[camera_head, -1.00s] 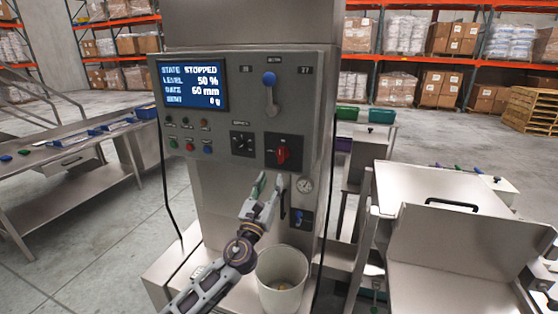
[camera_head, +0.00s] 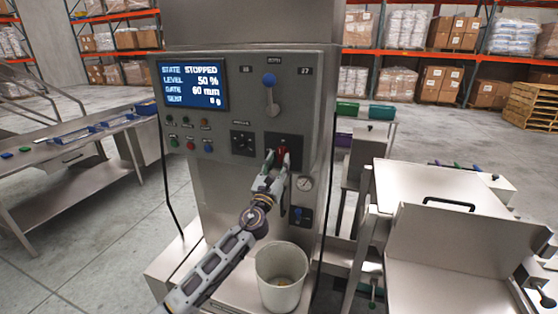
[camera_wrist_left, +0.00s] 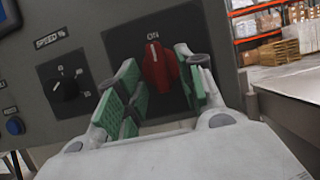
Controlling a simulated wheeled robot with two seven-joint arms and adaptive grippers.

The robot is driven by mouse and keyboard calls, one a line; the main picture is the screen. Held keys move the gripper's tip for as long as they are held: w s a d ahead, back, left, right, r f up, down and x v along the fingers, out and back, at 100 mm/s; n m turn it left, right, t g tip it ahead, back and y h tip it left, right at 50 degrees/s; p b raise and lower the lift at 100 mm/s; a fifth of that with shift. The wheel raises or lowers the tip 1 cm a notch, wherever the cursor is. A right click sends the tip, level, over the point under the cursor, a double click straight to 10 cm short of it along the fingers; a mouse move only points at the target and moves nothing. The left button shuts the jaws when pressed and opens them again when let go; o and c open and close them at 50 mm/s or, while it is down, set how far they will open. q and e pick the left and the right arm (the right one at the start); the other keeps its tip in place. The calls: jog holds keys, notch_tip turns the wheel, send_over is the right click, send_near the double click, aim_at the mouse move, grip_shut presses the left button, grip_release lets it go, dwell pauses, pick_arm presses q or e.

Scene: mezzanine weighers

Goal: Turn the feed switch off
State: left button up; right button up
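The red rotary switch (camera_head: 283,153) sits on a black plate on the grey control panel (camera_head: 245,100). In the left wrist view the red switch (camera_wrist_left: 158,68) stands upright, its white mark pointing up toward the word ON. My left gripper (camera_head: 276,163) is at the switch, coming from below. In the wrist view its green-padded fingers (camera_wrist_left: 162,85) are spread on either side of the switch. The right finger is close to it, and a gap shows at the left; contact cannot be told. The lower part of the plate is hidden by the gripper. My right gripper is not in view.
The screen (camera_head: 193,84) reads STOPPED, level 50 %. A black speed knob (camera_wrist_left: 66,90) is left of the switch. A blue-knobbed lever (camera_head: 270,92) is above, a gauge (camera_head: 304,184) lower right. A white bucket (camera_head: 281,280) stands below my arm.

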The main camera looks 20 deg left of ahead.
pick_arm(q)
jog(key=shift+w+r, duration=0.15)
jog(key=shift+w, duration=0.25)
jog(key=c, duration=0.7)
grip_shut()
